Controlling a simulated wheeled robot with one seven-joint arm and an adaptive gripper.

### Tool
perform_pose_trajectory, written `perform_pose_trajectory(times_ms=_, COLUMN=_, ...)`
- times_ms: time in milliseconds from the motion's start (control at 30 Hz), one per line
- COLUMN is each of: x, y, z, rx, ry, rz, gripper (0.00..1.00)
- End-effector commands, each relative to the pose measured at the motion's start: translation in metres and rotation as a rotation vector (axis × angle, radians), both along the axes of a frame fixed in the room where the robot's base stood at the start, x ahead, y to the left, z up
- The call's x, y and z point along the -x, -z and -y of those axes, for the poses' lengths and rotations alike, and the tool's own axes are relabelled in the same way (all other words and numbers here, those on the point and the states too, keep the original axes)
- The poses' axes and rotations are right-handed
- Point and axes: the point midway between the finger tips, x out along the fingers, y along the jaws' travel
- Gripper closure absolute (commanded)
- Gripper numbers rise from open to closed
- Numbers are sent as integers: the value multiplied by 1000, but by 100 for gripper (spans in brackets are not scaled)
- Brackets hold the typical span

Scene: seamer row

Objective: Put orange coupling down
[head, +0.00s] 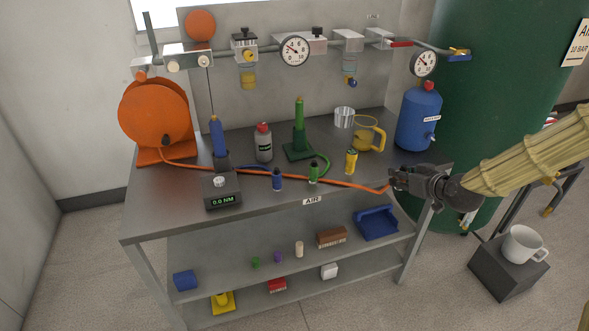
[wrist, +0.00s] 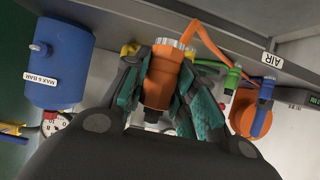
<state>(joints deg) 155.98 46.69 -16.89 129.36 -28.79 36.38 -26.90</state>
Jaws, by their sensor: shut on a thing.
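My gripper (head: 396,181) is at the right front edge of the steel bench (head: 190,200), level with or a little above its top. In the wrist view my gripper (wrist: 166,88) has its teal-padded fingers closed around the orange coupling (wrist: 161,82), a cylinder with a silver collar. The orange hose (wrist: 208,40) runs from that collar. In the head view the orange hose (head: 330,183) crosses the bench front from the orange reel (head: 155,110) to my fingers, which mostly hide the coupling. I cannot tell whether the coupling touches the bench.
Blue (head: 277,179), green (head: 313,173) and yellow (head: 351,161) fittings stand along the bench front. A torque meter (head: 222,189), a spray bottle (head: 263,143), a yellow mug (head: 366,134) and a blue tank (head: 419,118) stand around them. The lower shelf (head: 215,255) holds several small items.

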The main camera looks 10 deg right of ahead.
Motion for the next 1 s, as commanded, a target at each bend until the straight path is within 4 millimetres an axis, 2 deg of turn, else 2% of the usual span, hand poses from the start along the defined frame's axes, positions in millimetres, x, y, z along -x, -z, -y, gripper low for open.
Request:
perform_pose_trajectory(times_ms=200, x=2, y=-2, z=5, rx=0, ry=10, rz=25, gripper=100)
perform_pose_trajectory(times_ms=333, x=-7, y=-1, z=8, rx=-1, ry=11, rz=25, gripper=100)
perform_pose_trajectory(times_ms=1000, x=-120, y=11, z=46, rx=-1, ry=11, rz=22, gripper=100)
